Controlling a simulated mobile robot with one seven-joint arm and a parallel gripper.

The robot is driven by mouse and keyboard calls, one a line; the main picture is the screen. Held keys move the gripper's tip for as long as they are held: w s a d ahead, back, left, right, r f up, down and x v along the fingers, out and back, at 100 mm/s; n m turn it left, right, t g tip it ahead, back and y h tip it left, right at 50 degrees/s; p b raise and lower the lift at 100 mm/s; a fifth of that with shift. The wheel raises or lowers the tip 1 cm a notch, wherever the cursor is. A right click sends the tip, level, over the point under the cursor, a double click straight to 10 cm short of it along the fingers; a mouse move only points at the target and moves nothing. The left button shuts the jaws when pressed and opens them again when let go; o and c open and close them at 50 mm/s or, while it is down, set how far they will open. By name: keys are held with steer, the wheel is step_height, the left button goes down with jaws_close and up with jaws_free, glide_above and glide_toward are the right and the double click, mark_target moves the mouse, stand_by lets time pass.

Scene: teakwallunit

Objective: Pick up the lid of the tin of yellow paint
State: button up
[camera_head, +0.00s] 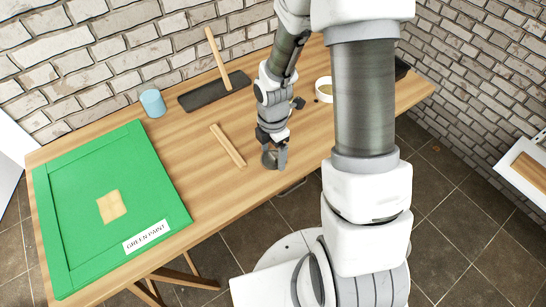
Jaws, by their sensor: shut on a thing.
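My gripper (276,163) is low over the front edge of the wooden table. It is shut on a small grey round piece, which looks like the lid (267,159). The fingers hide part of it, and I cannot tell whether it touches the tabletop. A white round tin (324,89) with a pale yellowish inside stands farther back on the table, just right of my forearm. It appears open at the top, and my upper arm partly covers its right side.
A green panel (80,208) labelled "GREEN PAINT" covers the table's left end. A blue cup (152,103), a dark tray (200,95) with a wooden stick leaning on it, and a loose wooden strip (228,146) lie between. Bare tabletop lies around the strip.

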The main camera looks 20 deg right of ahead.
steer(key=shift+r, duration=0.1)
steer(key=shift+r, duration=0.55)
step_height(320, 180, up, 3)
steer(key=shift+r+p, duration=0.2)
steer(key=shift+p, duration=0.45)
steer(key=s+d+r+p, duration=0.3)
steer(key=s+d+r, duration=0.35)
steer(key=d, duration=0.25)
steer(key=m, duration=2.1)
glide_toward(273, 155)
steer(key=w, duration=0.5)
steer(key=shift+w+a+r, duration=0.1)
steer(key=shift+w+a, duration=0.05)
steer(key=shift+w, duration=0.15)
